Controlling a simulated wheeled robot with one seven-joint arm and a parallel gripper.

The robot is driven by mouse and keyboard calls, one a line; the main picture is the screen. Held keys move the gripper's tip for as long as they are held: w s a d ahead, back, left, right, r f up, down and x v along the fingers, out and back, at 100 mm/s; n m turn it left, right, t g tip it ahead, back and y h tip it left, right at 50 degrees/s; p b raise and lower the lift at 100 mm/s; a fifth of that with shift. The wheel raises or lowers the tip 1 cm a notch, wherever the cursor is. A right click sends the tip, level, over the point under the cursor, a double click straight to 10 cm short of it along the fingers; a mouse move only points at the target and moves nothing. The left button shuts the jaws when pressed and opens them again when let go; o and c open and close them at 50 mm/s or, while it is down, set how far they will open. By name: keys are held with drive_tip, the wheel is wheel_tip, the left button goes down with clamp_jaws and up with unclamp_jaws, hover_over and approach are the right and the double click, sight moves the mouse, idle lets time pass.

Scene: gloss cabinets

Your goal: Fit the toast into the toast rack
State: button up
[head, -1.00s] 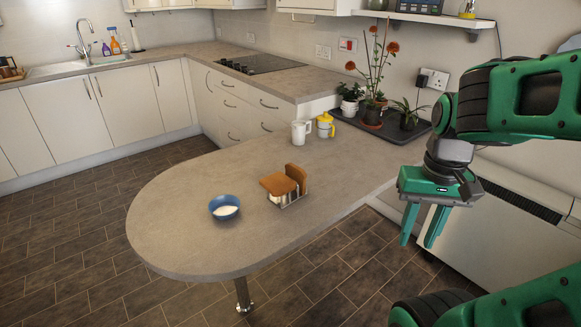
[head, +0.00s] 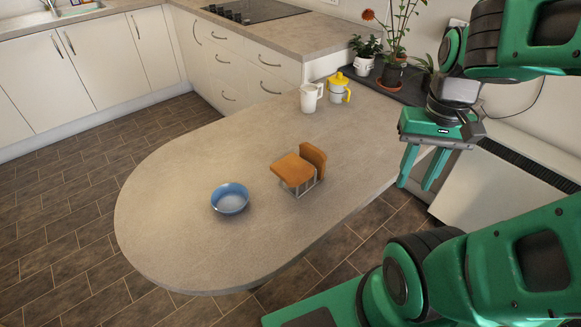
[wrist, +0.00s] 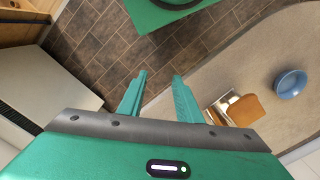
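A brown slice of toast (head: 293,170) lies flat across the top of the toast rack (head: 304,188), a small metal wire frame on the rounded counter. A second slice (head: 314,157) stands upright at the rack's right end. In the wrist view, the flat toast (wrist: 244,111) and part of the rack (wrist: 220,101) show right of my fingers. The lower part of the rack is mostly hidden under the toast. My gripper (head: 416,182) is open and empty, pointing down, well to the right of the rack and beyond the counter's edge. Its parted fingers also show in the wrist view (wrist: 159,78).
A blue bowl (head: 230,199) stands left of the rack. A white mug (head: 311,97) and a yellow-lidded container (head: 338,88) stand behind it. Potted plants on a dark tray (head: 410,92) fill the back right. The counter (head: 190,160) is otherwise clear; its edge lies between gripper and rack.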

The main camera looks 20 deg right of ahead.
drive_tip(key=o, duration=0.5)
drive_tip(key=shift+s+r, duration=0.2)
drive_tip(key=shift+s, duration=0.05)
drive_tip(key=o, duration=0.7)
drive_tip(key=w+a+r+n, duration=0.1)
drive_tip(key=w+n, duration=0.1)
drive_tip(key=w, duration=0.4)
drive_tip(key=shift+w+a+r+n+h, duration=0.25)
drive_tip(key=shift+w+a+n+h, duration=0.05)
drive_tip(key=shift+w+a+h, duration=0.1)
drive_tip(key=n, duration=0.8)
hover_over(293, 167)
drive_tip(key=shift+y, duration=0.3)
wheel_tip(293, 167, down, 6)
drive_tip(key=shift+w+a+r, duration=0.1)
drive_tip(key=shift+w, duration=0.05)
drive_tip(key=shift+s+f, duration=0.2)
drive_tip(key=shift+f, duration=3)
